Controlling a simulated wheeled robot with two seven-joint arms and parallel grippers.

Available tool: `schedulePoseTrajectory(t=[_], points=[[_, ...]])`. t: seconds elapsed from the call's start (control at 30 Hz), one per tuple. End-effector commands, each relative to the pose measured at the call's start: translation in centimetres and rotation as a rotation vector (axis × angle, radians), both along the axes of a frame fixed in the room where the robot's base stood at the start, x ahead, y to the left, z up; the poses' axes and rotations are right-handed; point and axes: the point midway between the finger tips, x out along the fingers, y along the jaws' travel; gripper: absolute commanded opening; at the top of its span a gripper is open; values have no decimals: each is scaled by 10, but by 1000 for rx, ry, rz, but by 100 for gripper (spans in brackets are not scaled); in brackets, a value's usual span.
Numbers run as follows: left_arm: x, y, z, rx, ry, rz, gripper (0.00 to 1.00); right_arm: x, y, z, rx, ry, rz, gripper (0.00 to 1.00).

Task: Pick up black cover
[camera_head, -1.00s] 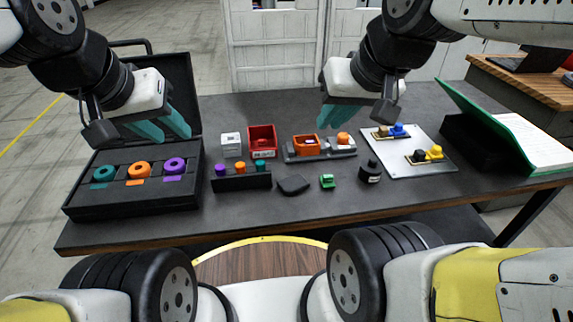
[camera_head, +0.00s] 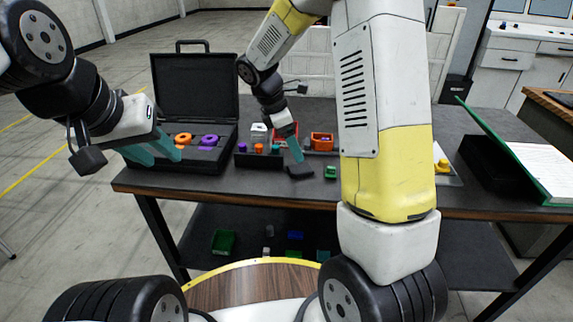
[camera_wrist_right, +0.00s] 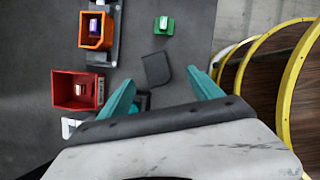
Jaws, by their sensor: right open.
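The black cover (camera_head: 300,172) is a small flat dark piece lying near the front edge of the dark table. It also shows in the right wrist view (camera_wrist_right: 157,70), between and just beyond my right fingertips. My right gripper (camera_head: 292,150) is above the table, just behind and above the cover in the head view. In the right wrist view its teal fingers (camera_wrist_right: 165,88) are apart, with nothing held between them. My left gripper (camera_head: 158,150) is open and empty, at the left in front of the black case.
The open black case (camera_head: 193,85) holds orange and purple rings. A green block (camera_head: 331,172) lies right of the cover. Orange (camera_wrist_right: 97,30) and red bins (camera_wrist_right: 77,90) stand nearby. A small black rack (camera_head: 258,160) is left of the cover. My right arm hides part of the table.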

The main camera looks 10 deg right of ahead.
Motion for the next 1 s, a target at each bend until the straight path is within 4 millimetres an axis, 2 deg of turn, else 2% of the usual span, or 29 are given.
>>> schedulePoseTrajectory(t=[0.17, 0.7, 1.0], points=[[0, 0, 0, 0, 0, 0, 36, 8, 0, -17, -30, 33, 60, 75], [0, 0, 0, 0, 0, 0, 36, 17, -19, -81, -29, 32, 56, 75], [0, 0, 0, 0, 0, 0, 36, 17, -21, -86, -28, 31, 55, 75]])
